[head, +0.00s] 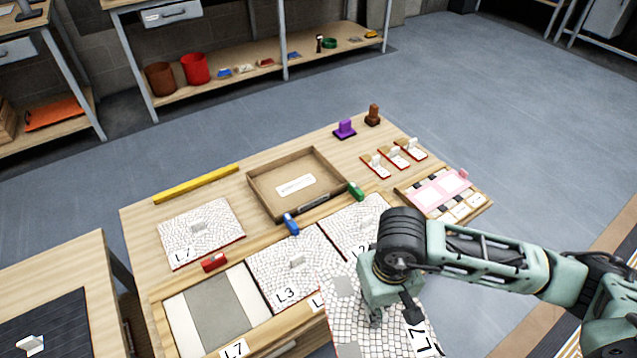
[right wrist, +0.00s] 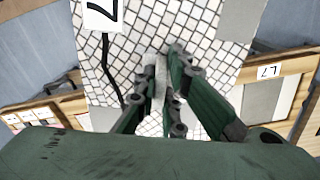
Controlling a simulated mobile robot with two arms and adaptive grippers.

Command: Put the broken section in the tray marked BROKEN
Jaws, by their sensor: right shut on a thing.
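My right gripper (right wrist: 160,95) is shut on the grey handle of a white mosaic panel (right wrist: 205,45). The held panel has a dark crack line and bare grey patches. In the head view this panel (head: 345,312) is at the bottom, in front of the work table, partly hidden by my right arm; its label appears to read L7. A shallow brown tray (head: 268,207) with a white label stands at the table's middle; the label's writing is too small to read. Another mosaic panel (head: 185,228), labelled L7, lies left of the tray. My left gripper is not in view.
A frame holds panel L3 (head: 270,268), panel L2 (head: 345,225) and an empty slot L7 (head: 220,305). Red (head: 214,262), blue (head: 291,224) and green (head: 356,191) blocks lie around the tray's near side. A yellow bar (head: 197,184) lies behind. Small tagged pieces (head: 398,158) sit right.

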